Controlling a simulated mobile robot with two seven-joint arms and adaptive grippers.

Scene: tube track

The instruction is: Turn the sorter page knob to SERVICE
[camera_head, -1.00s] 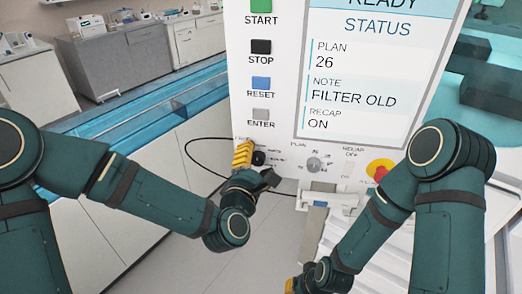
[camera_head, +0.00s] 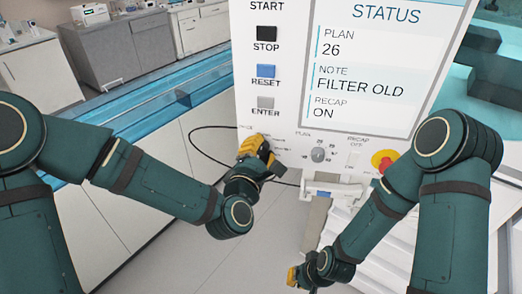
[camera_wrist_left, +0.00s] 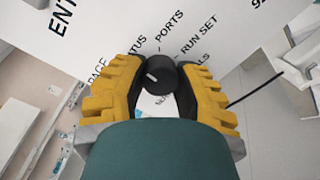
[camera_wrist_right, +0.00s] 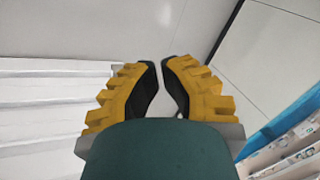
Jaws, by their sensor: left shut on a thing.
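The sorter's page knob (camera_wrist_left: 161,72) is a round black knob with a white pointer mark, seen in the left wrist view. My left gripper (camera_head: 258,148) is shut on it, with one yellow finger on each side; in the head view the gripper hides the knob. The mark lies on the knob's left side, toward the upper left, on the side of the partly hidden STATUS label. PAGE, PORTS and RUN SET labels also show around the knob. The SERVICE label is not readable. My right gripper (camera_wrist_right: 162,70) is empty, its fingertips slightly apart, low before the machine.
The panel's screen (camera_head: 365,75) reads STATUS, PLAN 26, NOTE FILTER OLD, RECAP ON. The plan knob (camera_head: 318,155) and a red emergency button (camera_head: 384,160) sit right of my left gripper. A white handle-like bracket (camera_head: 333,188) juts out below. A black cable (camera_head: 200,133) loops at left.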

